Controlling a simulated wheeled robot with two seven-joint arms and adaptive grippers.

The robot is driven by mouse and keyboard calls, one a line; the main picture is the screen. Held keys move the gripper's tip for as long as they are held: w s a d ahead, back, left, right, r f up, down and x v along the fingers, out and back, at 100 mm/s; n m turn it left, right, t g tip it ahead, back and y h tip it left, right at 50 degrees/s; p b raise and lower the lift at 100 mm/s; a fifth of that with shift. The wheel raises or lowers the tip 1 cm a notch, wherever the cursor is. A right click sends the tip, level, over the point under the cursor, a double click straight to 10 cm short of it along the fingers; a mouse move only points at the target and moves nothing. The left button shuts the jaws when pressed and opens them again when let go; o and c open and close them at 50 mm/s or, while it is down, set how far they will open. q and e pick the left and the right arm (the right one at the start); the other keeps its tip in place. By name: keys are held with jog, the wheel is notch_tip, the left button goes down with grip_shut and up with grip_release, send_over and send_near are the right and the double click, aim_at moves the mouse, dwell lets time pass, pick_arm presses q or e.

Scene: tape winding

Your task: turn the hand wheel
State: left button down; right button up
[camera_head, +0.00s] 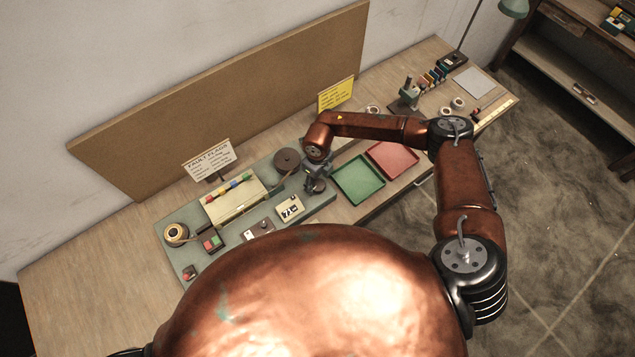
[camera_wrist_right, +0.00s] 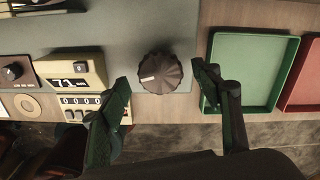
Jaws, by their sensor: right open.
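The hand wheel (camera_wrist_right: 160,73) is a dark, ribbed round knob with a pale mark on its top. In the right wrist view it lies between and slightly beyond the fingertips of my right gripper (camera_wrist_right: 160,84), which is open and empty. In the head view the hand wheel (camera_head: 319,187) is partly hidden by my right gripper (camera_head: 314,178), which points down over the right end of the grey-green machine plate (camera_head: 271,225). No finger clearly touches the wheel. My left gripper is out of the picture.
A green tray (camera_head: 359,180) and a red tray (camera_head: 392,159) sit to the wheel's right. A counter box (camera_head: 290,208) stands to its left, and a dark reel (camera_head: 287,160) behind it. A yellow sign (camera_head: 335,95) and a fault-reads sign (camera_head: 209,160) stand farther back.

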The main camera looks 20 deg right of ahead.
aim_at(318, 185)
notch_tip(318, 185, up, 11)
jog(key=shift+f, duration=0.15)
dwell(1.0)
